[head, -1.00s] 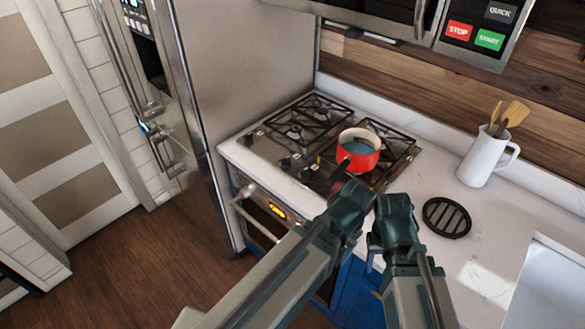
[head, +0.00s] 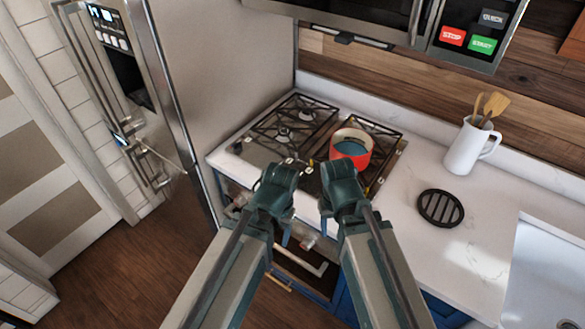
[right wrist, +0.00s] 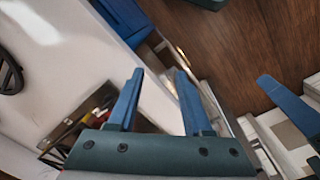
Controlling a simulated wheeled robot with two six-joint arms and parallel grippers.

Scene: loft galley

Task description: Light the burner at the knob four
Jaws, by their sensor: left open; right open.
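The gas cooktop (head: 268,140) has black grates and is set into the white counter. Its front knob area is mostly hidden behind my grippers. Small parts show near its front edge, but I cannot tell which is knob four. A red pot (head: 350,149) with bluish contents stands on the right burners. My left gripper (head: 268,226) is open in front of the cooktop's front edge, fingers pointing down. My right gripper (head: 327,232) is open and empty beside it, in front of the pot; its two blue fingers also show apart in the right wrist view (right wrist: 160,95). No flame is visible.
A white jug (head: 467,148) with wooden utensils and a round black trivet (head: 440,208) stand on the counter to the right. A steel fridge (head: 220,80) is left of the cooktop. A microwave (head: 385,22) hangs above. The oven front is below my grippers.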

